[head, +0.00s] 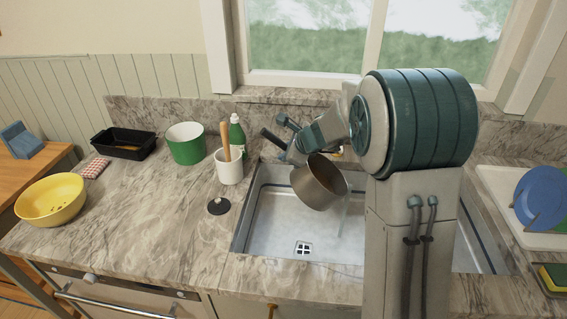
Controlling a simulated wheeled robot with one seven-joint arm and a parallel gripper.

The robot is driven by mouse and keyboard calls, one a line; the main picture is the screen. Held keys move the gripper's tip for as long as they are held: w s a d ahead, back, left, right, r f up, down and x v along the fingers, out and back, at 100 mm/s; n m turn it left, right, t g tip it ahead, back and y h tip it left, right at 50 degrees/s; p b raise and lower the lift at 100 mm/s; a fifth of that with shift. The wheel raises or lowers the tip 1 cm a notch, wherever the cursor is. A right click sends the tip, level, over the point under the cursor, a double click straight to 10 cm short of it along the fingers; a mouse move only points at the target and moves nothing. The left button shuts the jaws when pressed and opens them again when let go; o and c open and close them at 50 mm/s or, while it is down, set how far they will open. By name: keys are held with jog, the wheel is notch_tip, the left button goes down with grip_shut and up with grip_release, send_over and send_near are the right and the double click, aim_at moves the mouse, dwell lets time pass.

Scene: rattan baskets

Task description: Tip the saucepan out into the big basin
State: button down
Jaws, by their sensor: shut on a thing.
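The saucepan (320,183) is a brown-grey metal pan, held tilted above the big basin with its open mouth toward the upper right. My gripper (287,141) is shut on its dark handle, which sticks out to the upper left. The basin (275,232) is a white sink set into the counter, with a square drain at its bottom. A thin pale streak shows below the pan's right side; I cannot tell whether it is liquid or part of the sink. The pan's inside is mostly hidden. My arm covers the right part of the basin.
A white crock (229,168) with a wooden utensil, a green bottle (237,135), a green pot (186,144) and a black stopper (219,206) stand left of the basin. A yellow colander (51,199) and black tray (123,143) are farther left. A blue plate (541,197) stands at right.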

jog(key=shift+s+d+r+m+t+y+b, duration=0.15)
jog(key=shift+d+r+m+y+b, duration=0.15)
jog(key=shift+d+y+b, duration=0.45)
jog(key=shift+d+r+m+t+y+b, duration=0.2)
jog(key=shift+d+r+y+b, duration=0.15)
jog(key=shift+d+b, duration=0.65)
jog(key=s+d+r+m+t+y+b, duration=0.1)
jog(key=d+r+m+t+y+b, duration=0.1)
jog(key=d+m+t+y+b, duration=0.2)
jog(key=shift+s+d+m+y+b, duration=0.35)
jog(key=shift+d+y+b, duration=1.6)
jog(key=shift+d, duration=1.85)
jog(key=shift+t, duration=0.25)
